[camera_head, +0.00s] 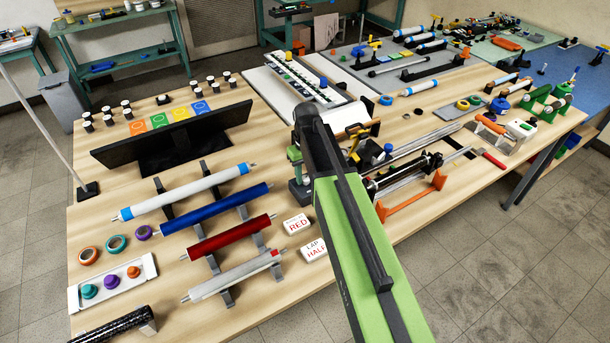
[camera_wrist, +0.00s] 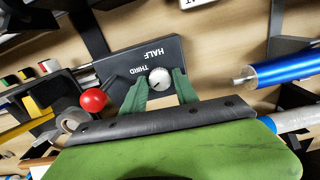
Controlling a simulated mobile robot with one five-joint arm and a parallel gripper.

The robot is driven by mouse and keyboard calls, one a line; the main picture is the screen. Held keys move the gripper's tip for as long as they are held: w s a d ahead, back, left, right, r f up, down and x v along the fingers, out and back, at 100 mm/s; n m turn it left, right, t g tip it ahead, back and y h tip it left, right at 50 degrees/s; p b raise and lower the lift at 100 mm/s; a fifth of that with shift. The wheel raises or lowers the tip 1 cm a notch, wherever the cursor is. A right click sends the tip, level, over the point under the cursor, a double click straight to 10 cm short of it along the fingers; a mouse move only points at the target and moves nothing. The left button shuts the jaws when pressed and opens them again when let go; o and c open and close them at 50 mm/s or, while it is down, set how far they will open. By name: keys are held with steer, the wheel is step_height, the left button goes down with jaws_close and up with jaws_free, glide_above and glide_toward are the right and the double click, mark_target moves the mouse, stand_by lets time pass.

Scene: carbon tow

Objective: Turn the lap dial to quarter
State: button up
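The lap dial is a small pale round knob (camera_wrist: 160,79) on a dark panel (camera_wrist: 120,62) in the wrist view. The words THIRD and HALF show upside down on the panel; no quarter mark is visible. My gripper (camera_wrist: 160,86) has its two green fingers on either side of the knob, with the knob showing between their tips. The fingers stand apart, and I see no clear grip on the knob. In the head view my green arm hides the dial and the gripper. A card (camera_head: 314,250) on the table reads LAP HALF.
A red ball handle (camera_wrist: 93,100) sits close left of my fingers. A blue roll (camera_wrist: 285,70) lies to the right. In the head view, a rack of rollers (camera_head: 228,238) stands left of my arm, and a card reading RED (camera_head: 296,224) lies nearby.

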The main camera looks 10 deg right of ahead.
mark_target(306, 178)
steer(key=shift+o, duration=1.2)
steer(key=shift+r, duration=0.1)
step_height(306, 178, up, 17)
steer(key=p, duration=1.7)
steer(key=shift+r, duration=0.15)
